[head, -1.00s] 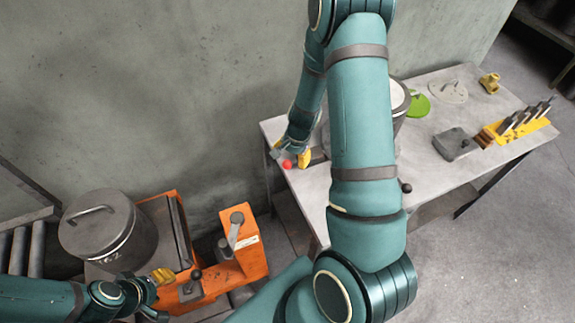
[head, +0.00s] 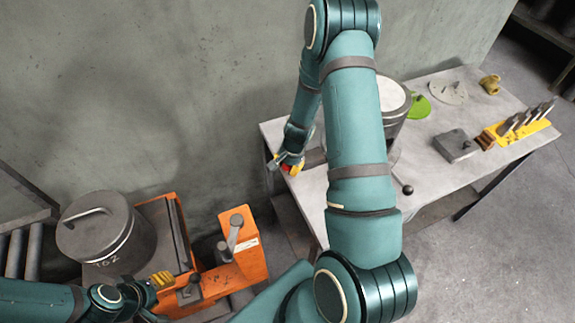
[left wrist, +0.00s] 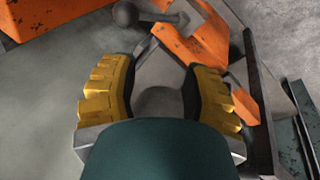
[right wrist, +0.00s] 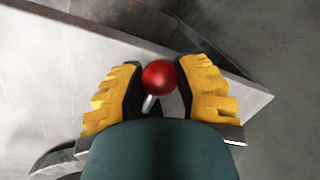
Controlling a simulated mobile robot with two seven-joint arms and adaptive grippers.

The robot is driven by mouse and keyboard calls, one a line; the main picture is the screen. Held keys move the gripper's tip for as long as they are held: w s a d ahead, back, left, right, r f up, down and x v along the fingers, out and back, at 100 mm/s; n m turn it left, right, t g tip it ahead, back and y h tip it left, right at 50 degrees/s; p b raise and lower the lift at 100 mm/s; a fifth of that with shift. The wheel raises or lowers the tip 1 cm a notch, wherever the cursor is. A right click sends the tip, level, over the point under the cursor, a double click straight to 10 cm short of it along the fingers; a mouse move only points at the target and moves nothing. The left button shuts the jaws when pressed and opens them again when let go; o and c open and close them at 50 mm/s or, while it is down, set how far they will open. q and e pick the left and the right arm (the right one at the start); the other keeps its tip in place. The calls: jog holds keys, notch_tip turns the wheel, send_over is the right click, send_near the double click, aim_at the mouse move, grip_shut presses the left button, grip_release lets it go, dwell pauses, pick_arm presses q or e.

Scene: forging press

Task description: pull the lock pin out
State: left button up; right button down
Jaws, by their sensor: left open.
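The lock pin shows as a red ball knob (right wrist: 159,78) on a short metal shaft in the right wrist view. My right gripper (right wrist: 160,95) has its yellow-backed fingers on either side of the knob, very close to it. I cannot tell whether both pads press on it. In the head view my right gripper (head: 291,163) is at the near-left end of the table and mostly hides the knob. My left gripper (head: 160,292) is open and empty beside the orange press frame (head: 243,247). The left wrist view shows its spread fingers (left wrist: 160,95) with nothing between them.
A grey lidded pot (head: 95,232) stands at the left by rollers (head: 20,252). A lever with a dark knob (left wrist: 125,13) is ahead of my left gripper. The table (head: 435,185) carries a large cylinder (head: 394,115), a green disc (head: 419,107) and a yellow tool rack (head: 522,131).

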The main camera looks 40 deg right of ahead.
jog(key=a, duration=0.1)
jog(key=w+a, duration=0.1)
jog(key=a, duration=0.1)
jog(key=shift+a, duration=0.15)
jog(key=c, duration=1)
grip_release()
jog(key=shift+c, duration=0.2)
jog(key=o, duration=0.4)
jog(key=shift+a, duration=0.1)
jog(key=shift+o, duration=0.2)
notch_tip(320, 180, up, 12)
jog(key=s, duration=0.2)
jog(key=shift+s+d, duration=0.15)
jog(key=shift+d, duration=0.25)
